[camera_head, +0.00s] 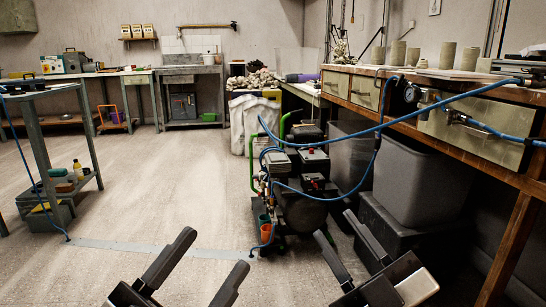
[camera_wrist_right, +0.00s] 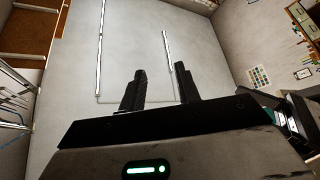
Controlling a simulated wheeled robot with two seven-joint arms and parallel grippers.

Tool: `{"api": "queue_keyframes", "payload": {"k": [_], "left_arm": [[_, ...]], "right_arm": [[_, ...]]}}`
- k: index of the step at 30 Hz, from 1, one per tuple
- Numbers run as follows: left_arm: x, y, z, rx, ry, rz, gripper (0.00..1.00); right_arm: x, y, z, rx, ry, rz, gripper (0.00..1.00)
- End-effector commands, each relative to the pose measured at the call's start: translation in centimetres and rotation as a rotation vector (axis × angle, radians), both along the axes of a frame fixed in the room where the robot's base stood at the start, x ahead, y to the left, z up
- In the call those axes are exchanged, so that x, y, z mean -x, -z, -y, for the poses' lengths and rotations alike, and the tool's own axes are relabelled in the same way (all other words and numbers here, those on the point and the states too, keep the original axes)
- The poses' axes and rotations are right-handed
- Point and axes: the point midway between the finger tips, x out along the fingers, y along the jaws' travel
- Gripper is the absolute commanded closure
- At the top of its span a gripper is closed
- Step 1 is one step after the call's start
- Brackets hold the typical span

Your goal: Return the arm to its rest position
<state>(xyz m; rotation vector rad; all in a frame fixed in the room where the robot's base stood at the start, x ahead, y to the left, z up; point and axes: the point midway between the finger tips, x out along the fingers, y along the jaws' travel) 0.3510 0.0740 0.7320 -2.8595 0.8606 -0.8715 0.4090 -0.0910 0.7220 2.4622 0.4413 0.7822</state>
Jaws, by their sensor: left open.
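My left gripper (camera_head: 215,249) is at the bottom of the head view, left of the middle. Its two dark fingers stand apart with only floor seen between them. My right gripper (camera_head: 335,224) is at the bottom, right of the middle, its fingers pointing up and apart. In the right wrist view the fingers of my right gripper (camera_wrist_right: 160,70) are parted with nothing between them. Behind them is a pale surface with long light tubes, which looks like the ceiling.
A compressor (camera_head: 300,190) with blue hoses stands on the floor just beyond my right gripper. A workbench (camera_head: 450,125) with clay pots runs along the right, with grey bins (camera_head: 420,180) beneath. A small shelf table (camera_head: 65,150) is at left. The middle-left floor (camera_head: 150,180) is clear.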

Motion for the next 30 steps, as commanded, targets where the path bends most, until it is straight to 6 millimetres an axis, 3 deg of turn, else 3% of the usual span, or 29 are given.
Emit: {"api": "queue_keyframes", "payload": {"k": [1, 5, 6, 7, 20, 25, 30], "left_arm": [[0.5, 0.3, 0.1, 0.004, 0.010, 0.035, 0.42], [1.7, -0.3, 0.2, 0.020, 0.037, 0.122, 0.42], [1.3, -2.0, 0.1, 0.018, 0.026, 0.096, 0.42], [0.9, -2.5, 0.1, 0.012, 0.016, 0.065, 0.42], [-3.0, -3.6, -2.1, -0.066, -0.135, -0.400, 0.42], [-2.3, -3.0, -3.4, -0.106, -0.198, -0.643, 0.42], [0.1, -2.1, -4.9, -0.146, -0.252, -0.883, 0.42]], "right_arm": [[2.3, 0.3, -0.8, -0.098, -0.112, -0.011, 0.68], [7.8, -1.1, -2.0, -0.376, -0.404, -0.053, 0.68], [7.5, -2.9, -1.9, -0.396, -0.402, -0.082, 0.68], [6.9, -3.4, -1.8, -0.391, -0.379, -0.104, 0.68], [2.9, -4.6, 0.4, -0.393, -0.126, -0.534, 0.68], [3.6, -3.9, 1.7, -0.390, -0.005, -0.762, 0.68], [6.0, -3.1, 3.2, -0.384, 0.109, -0.987, 0.68]]}}
